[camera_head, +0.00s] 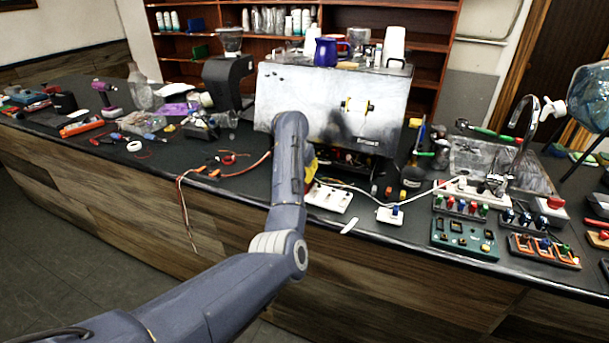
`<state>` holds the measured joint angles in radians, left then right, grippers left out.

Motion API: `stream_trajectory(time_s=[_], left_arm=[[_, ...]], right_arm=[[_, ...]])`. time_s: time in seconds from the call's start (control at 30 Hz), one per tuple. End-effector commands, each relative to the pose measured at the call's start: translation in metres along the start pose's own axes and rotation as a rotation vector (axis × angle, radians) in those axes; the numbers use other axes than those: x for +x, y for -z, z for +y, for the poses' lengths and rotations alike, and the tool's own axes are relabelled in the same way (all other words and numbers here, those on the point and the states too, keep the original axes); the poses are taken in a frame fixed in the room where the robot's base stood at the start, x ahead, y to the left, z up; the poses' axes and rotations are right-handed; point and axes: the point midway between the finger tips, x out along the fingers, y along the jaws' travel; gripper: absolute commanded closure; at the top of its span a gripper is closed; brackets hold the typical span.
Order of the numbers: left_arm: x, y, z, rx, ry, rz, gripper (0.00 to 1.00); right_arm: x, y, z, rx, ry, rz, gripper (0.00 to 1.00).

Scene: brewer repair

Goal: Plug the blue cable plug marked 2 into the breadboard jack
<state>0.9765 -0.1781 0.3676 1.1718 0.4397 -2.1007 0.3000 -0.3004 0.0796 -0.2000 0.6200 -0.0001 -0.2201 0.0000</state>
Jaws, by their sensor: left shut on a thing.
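My left arm rises from the lower left and bends down over the counter in front of the brewer (285,95). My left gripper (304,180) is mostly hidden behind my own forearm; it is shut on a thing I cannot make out. A yellow part shows just right of the forearm, close to the gripper. A white block with several sockets (330,198) lies just right of and below it. A small white box (389,215) with a blue piece (395,209) on it stands further right. No mark 2 is readable, and I cannot tell which piece is the breadboard jack. My right gripper is out of view.
A white cable (400,200) runs across the counter to a white strip (466,190). A green board (464,239) and an orange tray (541,252) fill the right front. Red and black leads (225,160) lie left. The counter's front edge is partly clear.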

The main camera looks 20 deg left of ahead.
Motion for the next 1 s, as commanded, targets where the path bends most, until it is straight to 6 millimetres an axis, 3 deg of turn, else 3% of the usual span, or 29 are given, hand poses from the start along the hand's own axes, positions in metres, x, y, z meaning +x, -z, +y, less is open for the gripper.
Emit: stream_trajectory(time_s=[0.9,0.93,1.0], left_arm=[[0.0019,-0.0011,-0.0001,0.001,0.000,0.001,1.00],[0.0019,-0.0011,-0.0001,0.001,0.000,0.001,0.85],[0.0019,-0.0011,-0.0001,0.000,0.000,0.001,0.77]], right_arm=[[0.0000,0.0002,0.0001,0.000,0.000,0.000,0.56],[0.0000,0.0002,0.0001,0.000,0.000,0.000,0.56],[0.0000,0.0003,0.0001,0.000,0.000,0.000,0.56]])
